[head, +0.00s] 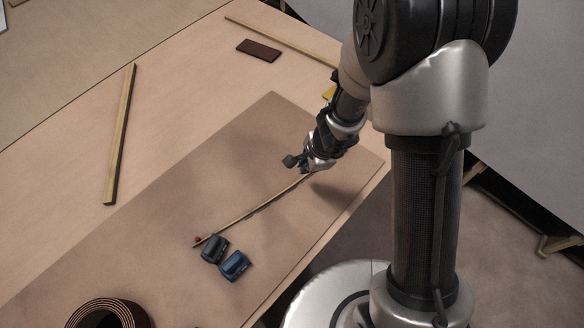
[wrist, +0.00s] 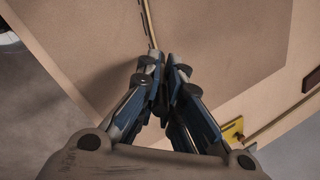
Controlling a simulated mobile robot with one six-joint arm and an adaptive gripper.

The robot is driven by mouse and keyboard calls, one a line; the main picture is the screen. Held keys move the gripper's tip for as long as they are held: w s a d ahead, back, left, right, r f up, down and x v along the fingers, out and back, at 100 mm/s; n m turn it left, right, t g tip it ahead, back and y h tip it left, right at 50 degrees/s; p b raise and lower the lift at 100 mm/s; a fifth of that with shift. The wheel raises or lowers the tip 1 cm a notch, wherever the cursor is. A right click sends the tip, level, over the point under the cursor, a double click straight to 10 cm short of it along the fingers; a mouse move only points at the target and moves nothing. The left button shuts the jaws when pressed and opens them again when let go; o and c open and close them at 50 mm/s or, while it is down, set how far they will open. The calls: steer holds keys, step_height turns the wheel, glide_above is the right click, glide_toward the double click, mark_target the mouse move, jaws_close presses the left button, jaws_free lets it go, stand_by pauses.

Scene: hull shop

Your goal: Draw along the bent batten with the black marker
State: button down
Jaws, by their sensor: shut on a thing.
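The batten (head: 255,209) is a thin pale strip, slightly curved, lying across the brown board (head: 130,235). It also shows in the wrist view (wrist: 150,24), running up from my fingertips. My gripper (head: 308,168) is low at the batten's right end; in the wrist view its fingertips (wrist: 165,66) are close together at that end. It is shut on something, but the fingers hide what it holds. I cannot make out the black marker. A small red piece (head: 198,239) sits at the batten's left end. A dark weight (head: 214,248) and a blue weight (head: 235,265) lie beside the batten.
A wooden strip (head: 120,135) lies at left and another (head: 275,38) at the back. A dark brown block (head: 259,50) lies near that one. A yellow piece (wrist: 232,130) is partly hidden. A brown coil (head: 108,314) stands at front left. The table's right edge is near my gripper.

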steer(key=f+b, duration=0.5)
steer(key=shift+w+d+f, duration=0.1)
steer(key=shift+d+f, duration=0.15)
steer(key=shift+d, duration=0.1)
steer(key=shift+f+b, duration=0.4)
steer(key=shift+b, duration=0.15)
stand_by(2.3)
steer(key=shift+a, duration=0.1)
steer(key=shift+s+a+b, duration=0.35)
steer(key=shift+s, duration=0.15)
steer(key=shift+s+a, duration=0.1)
steer(key=shift+a, duration=0.05)
steer(key=shift+s+a+b, duration=0.35)
steer(key=shift+b, duration=0.05)
steer(key=shift+s+a, duration=0.1)
steer(key=shift+s+a+b, duration=0.3)
steer(key=shift+s+a, duration=0.1)
steer(key=shift+a, duration=0.05)
